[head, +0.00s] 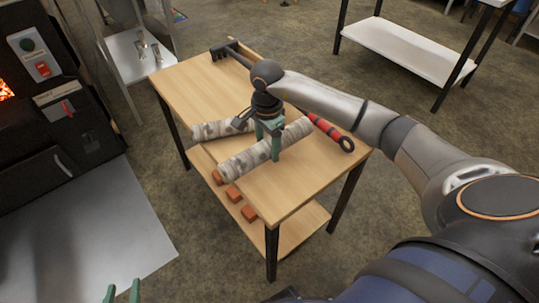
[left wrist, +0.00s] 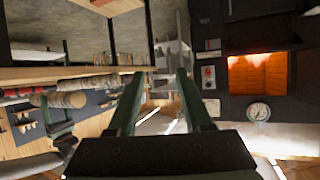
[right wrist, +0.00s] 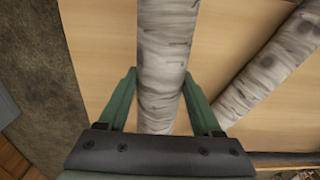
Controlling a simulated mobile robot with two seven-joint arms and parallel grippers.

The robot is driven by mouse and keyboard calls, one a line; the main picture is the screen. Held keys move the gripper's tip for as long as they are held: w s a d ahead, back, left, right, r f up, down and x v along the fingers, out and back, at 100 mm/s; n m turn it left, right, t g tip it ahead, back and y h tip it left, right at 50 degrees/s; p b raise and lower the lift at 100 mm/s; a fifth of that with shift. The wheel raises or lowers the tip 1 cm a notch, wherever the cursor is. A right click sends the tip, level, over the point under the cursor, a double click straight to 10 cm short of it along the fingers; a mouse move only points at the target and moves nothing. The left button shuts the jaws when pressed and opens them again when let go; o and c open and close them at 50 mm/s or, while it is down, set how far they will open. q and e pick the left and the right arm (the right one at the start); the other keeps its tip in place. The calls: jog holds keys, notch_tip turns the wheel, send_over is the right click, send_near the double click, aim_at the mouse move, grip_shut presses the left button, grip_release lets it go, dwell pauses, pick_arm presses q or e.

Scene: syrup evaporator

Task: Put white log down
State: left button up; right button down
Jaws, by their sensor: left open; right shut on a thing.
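A white birch log (head: 240,160) lies across the front part of the wooden table (head: 200,85) in the head view. My right gripper (head: 270,143) is around its middle, shut on it. In the right wrist view the same log (right wrist: 165,50) runs between the fingers of my right gripper (right wrist: 158,80). I cannot tell whether it touches the tabletop or is just above it. A second white log (head: 212,129) lies behind it, at an angle. My left gripper (head: 122,292) is open and empty at the bottom left; its spread fingers (left wrist: 158,80) show in the left wrist view.
A red tool with a dark ring (head: 330,132) lies at the table's right. A black-headed tool (head: 224,50) lies at the far end. Several orange blocks (head: 233,193) sit on the lower shelf. The lit evaporator firebox (head: 6,90) stands at the left. The table's far-left part is clear.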

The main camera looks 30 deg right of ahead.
aim_at(270, 162)
jog(key=f, duration=0.2)
jog(key=f+b, duration=0.1)
jog(key=f, duration=0.1)
jog(key=shift+w+d, duration=0.2)
jog(key=shift+d, duration=0.2)
pick_arm(q)
jog(key=r+t, duration=0.1)
jog(key=w+r, duration=0.1)
jog(key=r, duration=0.1)
jog(key=w+r+t, duration=0.1)
jog(key=r, duration=0.1)
jog(key=shift+w+r+m+t+h, duration=0.15)
jog(key=shift+r+m+t+h, duration=0.05)
jog(key=shift+m+t+h, duration=0.1)
jog(key=shift+w+r, duration=0.1)
jog(key=shift+r, duration=0.2)
pick_arm(e)
jog(key=shift+f, duration=0.1)
pick_arm(q)
jog(key=shift+r, duration=0.2)
pick_arm(e)
jog(key=shift+c, duration=0.3)
grip_release()
jog(key=shift+f, duration=0.1)
